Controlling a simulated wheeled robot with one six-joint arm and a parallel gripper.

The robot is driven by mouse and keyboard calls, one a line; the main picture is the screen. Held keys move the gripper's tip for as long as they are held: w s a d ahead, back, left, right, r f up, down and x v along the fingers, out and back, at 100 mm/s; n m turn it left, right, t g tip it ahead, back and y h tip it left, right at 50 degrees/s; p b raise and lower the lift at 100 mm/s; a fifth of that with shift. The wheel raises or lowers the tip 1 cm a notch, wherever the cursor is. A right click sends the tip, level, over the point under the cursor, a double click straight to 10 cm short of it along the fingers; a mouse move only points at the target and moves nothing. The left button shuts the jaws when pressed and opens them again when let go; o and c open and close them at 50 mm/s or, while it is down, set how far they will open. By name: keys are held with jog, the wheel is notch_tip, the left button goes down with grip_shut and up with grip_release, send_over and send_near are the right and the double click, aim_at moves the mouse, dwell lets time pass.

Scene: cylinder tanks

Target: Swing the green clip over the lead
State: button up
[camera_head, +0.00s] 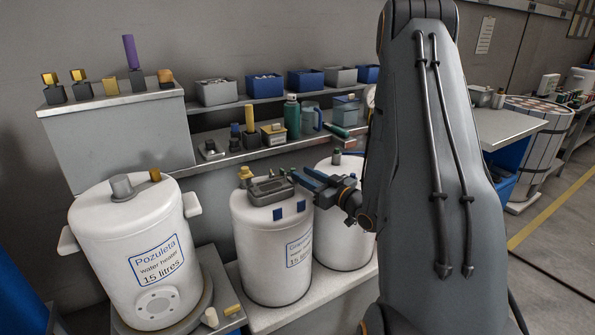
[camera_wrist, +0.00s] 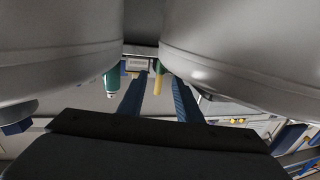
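My gripper (camera_head: 300,178) reaches in from the right beside the top of the middle white tank (camera_head: 262,245). In the wrist view its two blue fingers (camera_wrist: 160,78) stand apart with nothing held between them. A grey metal fitting (camera_head: 268,190) sits on the middle tank's lid, just left of the fingers. I cannot make out the lead, and my arm hides part of the right tank.
The left tank (camera_head: 128,235) stands on a round base. A shelf behind holds a green bottle (camera_head: 292,117), a yellow cylinder (camera_head: 250,118) and bins (camera_head: 265,86). In the wrist view large pale curved surfaces (camera_wrist: 60,50) flank the fingers closely. Open floor (camera_head: 560,240) lies at right.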

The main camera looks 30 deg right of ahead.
aim_at(294, 169)
jog(key=shift+x, duration=1.55)
jog(key=shift+c, duration=0.3)
grip_shut()
jog(key=shift+w+n+y, duration=0.1)
jog(key=shift+n+y, duration=0.4)
jog(key=shift+y, duration=0.2)
jog(key=shift+o, duration=0.3)
grip_release()
